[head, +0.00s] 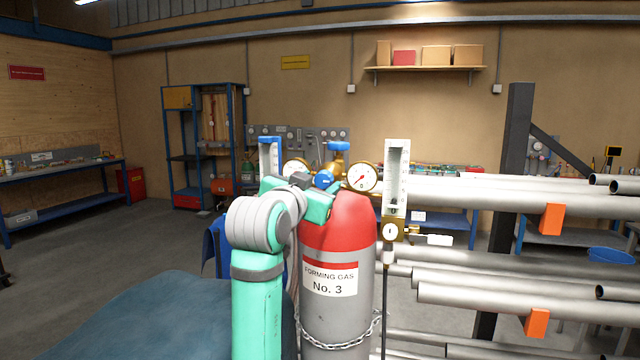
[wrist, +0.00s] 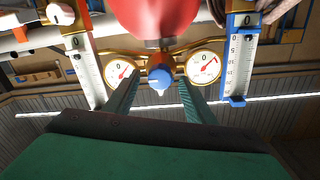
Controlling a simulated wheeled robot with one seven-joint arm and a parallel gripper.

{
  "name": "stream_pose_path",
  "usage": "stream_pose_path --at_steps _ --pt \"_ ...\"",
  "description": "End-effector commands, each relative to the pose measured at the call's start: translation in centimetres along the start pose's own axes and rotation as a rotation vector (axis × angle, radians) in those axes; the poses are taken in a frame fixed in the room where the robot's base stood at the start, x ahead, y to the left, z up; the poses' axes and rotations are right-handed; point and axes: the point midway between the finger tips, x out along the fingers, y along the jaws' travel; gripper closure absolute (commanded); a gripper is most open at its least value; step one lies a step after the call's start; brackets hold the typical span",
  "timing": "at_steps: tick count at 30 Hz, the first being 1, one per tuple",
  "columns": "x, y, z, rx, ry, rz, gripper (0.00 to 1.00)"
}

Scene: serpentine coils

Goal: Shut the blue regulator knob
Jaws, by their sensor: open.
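The blue regulator knob (wrist: 160,77) sits on the brass regulator between two round gauges in the wrist view. In the head view the knob (head: 324,179) shows just above the red shoulder of the grey gas cylinder (head: 340,300), labelled Forming Gas No. 3. My gripper (wrist: 158,84) is open, with one finger on each side of the knob. A gap shows between each finger and the knob; I cannot tell how deep the knob lies between them. In the head view my teal wrist hides the cylinder's left shoulder, and the fingertips are hard to make out.
A blue handwheel (head: 338,146) stands above the knob. A right gauge (head: 362,177) and left gauge (head: 295,168) flank it, with a white-framed flowmeter (head: 397,175) and a blue-framed flowmeter (head: 264,158) outside them. Racked pipes (head: 490,198) fill the right. A chain (head: 345,345) crosses the cylinder.

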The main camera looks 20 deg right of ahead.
Motion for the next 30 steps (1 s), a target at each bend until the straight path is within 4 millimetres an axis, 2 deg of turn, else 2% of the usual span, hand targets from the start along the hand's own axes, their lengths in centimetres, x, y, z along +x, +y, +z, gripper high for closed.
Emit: stream_pose_path --at_steps 5,13,14,18,19,30 --pt "1.10 0.00 0.04 -0.001 -0.001 0.000 0.50" --pt "1.22 0.01 0.04 0.000 0.000 -0.001 0.50" --pt "1.22 0.00 0.04 0.000 0.000 -0.001 0.53" --pt "1.21 0.00 0.04 0.000 0.000 -0.001 0.86" --pt "1.21 0.01 0.05 0.000 0.000 0.000 0.91" --pt "1.21 0.09 0.06 -0.047 0.001 0.001 0.91"
